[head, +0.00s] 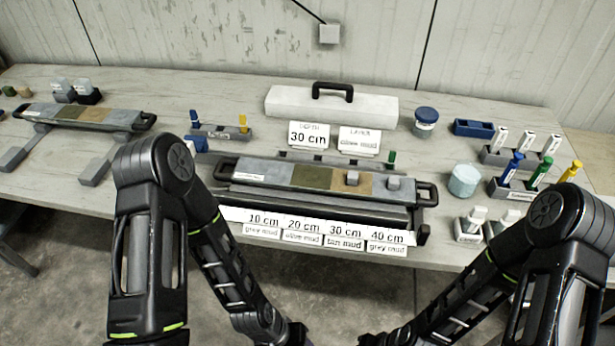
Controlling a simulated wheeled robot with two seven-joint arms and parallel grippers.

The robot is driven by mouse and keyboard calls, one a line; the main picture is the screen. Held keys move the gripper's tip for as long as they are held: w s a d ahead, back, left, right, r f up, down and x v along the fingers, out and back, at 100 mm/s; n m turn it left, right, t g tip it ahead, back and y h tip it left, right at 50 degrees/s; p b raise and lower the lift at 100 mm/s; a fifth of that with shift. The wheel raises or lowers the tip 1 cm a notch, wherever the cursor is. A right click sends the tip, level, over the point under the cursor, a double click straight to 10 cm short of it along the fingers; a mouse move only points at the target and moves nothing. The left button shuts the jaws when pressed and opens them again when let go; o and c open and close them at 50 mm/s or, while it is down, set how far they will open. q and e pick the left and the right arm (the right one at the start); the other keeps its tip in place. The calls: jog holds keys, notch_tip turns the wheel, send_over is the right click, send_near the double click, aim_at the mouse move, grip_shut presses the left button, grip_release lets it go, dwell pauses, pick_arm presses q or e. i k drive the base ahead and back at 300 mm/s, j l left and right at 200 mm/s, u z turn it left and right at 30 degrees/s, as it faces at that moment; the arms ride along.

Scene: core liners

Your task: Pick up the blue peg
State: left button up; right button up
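Two blue upright pegs show in the head view. One blue peg (195,118) stands at the left end of a low grey rack (222,133), with a yellow peg (243,122) at the other end. Another blue peg (512,164) leans in a grey holder (511,193) at the right, beside a green peg (541,173) and a yellow one (571,170). I cannot tell which one the task means. Both my arms reach down to the bottom edge of the picture. Their grippers are cut off below it, well away from both blue pegs.
A core liner tray (428,193) with coloured sections and depth labels lies at mid table. Label cards (308,135) and a white handled case (270,105) stand behind it. A pale cylinder (464,181) stands near the right holder. Another core (146,121) lies at left.

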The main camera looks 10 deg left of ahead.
aim_at(193, 115)
jog(key=j, duration=2.5)
